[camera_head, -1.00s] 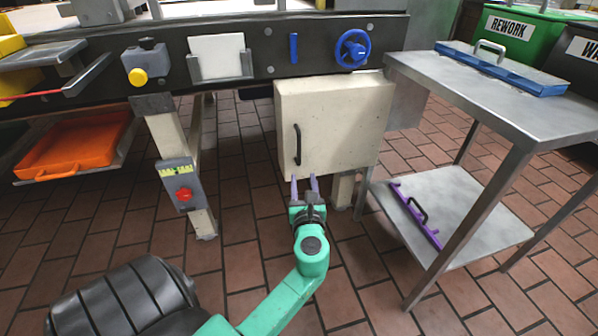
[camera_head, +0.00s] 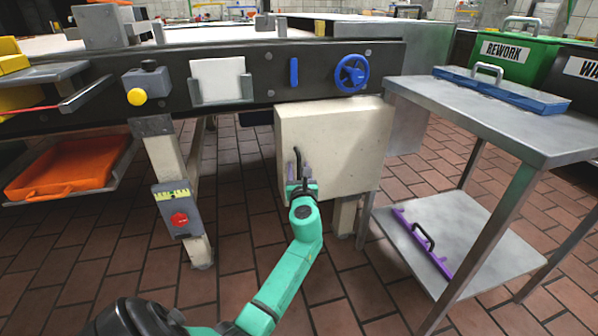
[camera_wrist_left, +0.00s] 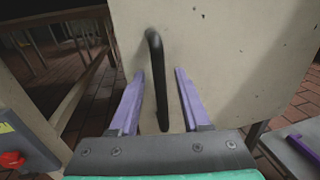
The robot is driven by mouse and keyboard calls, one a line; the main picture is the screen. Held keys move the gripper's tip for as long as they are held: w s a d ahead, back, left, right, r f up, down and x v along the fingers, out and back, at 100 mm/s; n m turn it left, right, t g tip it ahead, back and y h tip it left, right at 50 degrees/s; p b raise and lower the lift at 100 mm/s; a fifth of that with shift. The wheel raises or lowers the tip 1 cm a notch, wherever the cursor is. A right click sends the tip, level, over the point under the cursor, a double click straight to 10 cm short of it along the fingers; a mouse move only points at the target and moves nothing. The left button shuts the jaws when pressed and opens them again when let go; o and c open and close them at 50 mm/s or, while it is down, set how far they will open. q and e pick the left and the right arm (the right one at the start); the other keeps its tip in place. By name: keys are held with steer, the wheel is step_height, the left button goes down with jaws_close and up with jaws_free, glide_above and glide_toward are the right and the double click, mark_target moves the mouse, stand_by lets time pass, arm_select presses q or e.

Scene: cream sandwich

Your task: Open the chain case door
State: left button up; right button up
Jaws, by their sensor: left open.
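The chain case door (camera_head: 340,140) is a cream panel under the dark machine beam, and it looks shut. Its black vertical bar handle (camera_head: 297,158) is on the door's left side. In the left wrist view the handle (camera_wrist_left: 156,75) stands between the two purple fingers, with a gap on each side. My left gripper (camera_head: 300,172) is open at the handle's lower part, its fingers on either side of it. In the left wrist view the gripper (camera_wrist_left: 160,88) shows both fingertips close to the door (camera_wrist_left: 235,60). My right gripper is not in view.
A grey metal table (camera_head: 490,115) stands to the right, with a purple bar (camera_head: 425,245) on its lower shelf. A machine leg with a red-button box (camera_head: 178,210) stands to the left. An orange tray (camera_head: 65,170) is further left. The brick floor before the door is open.

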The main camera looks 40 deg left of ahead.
arm_select(q)
jaws_close()
stand_by(1.3)
